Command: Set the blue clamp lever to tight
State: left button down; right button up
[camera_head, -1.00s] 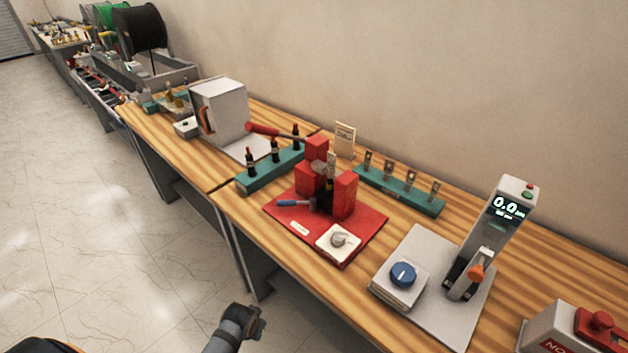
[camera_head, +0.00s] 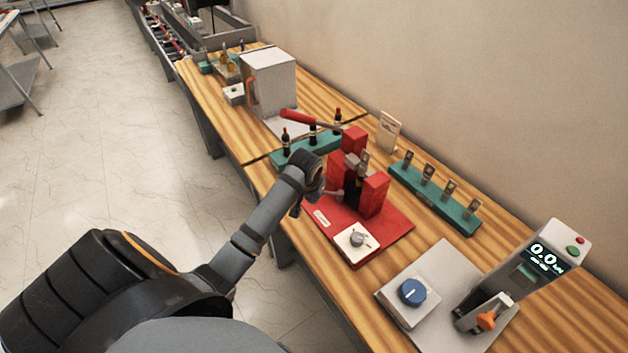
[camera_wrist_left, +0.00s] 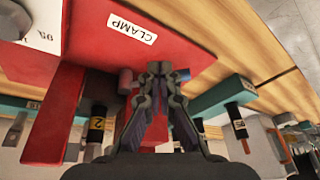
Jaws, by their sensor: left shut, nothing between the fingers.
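The red clamp press (camera_head: 372,196) stands on its red base plate (camera_head: 397,226) on the wooden bench. The blue clamp lever is mostly hidden behind my left wrist in the head view. In the left wrist view a small blue end (camera_wrist_left: 182,75) shows just right of my fingertips, probably the lever's handle, and a reddish round part (camera_wrist_left: 126,80) shows to their left. My left gripper (camera_wrist_left: 160,70) is shut and empty, its tips over the red plate by the CLAMP label (camera_wrist_left: 132,27). I cannot tell whether it touches the lever. My right gripper is out of view.
A white dial box (camera_head: 357,241) sits on the plate's front. Teal racks (camera_head: 435,198) stand behind and to the left. The press's long red-handled arm (camera_head: 300,119) reaches left. A grey device with a blue knob (camera_head: 412,292) stands at the right.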

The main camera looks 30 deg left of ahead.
pick_arm(q)
jog(key=w+a+r+n, duration=0.2)
jog(key=w+a+r, duration=0.35)
jog(key=w, duration=0.35)
jog(key=p+x, duration=0.2)
jog(key=x, duration=0.6)
jog(key=shift+w+f, duration=0.1)
jog(key=s+p, duration=0.1)
jog(key=s+d+f+p, duration=0.1)
jog(key=p, duration=0.1)
jog(key=shift+s+d, duration=0.1)
jog(key=shift+s, duration=0.15)
jog(key=shift+s+d+f+p, duration=0.15)
jog(key=shift+s+p, duration=0.15)
jog(key=shift+s, duration=0.25)
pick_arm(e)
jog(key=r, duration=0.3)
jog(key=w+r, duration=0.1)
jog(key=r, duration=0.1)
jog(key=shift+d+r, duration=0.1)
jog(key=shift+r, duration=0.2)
pick_arm(q)
jog(key=shift+w+f, duration=0.15)
jog(key=shift+w, duration=0.05)
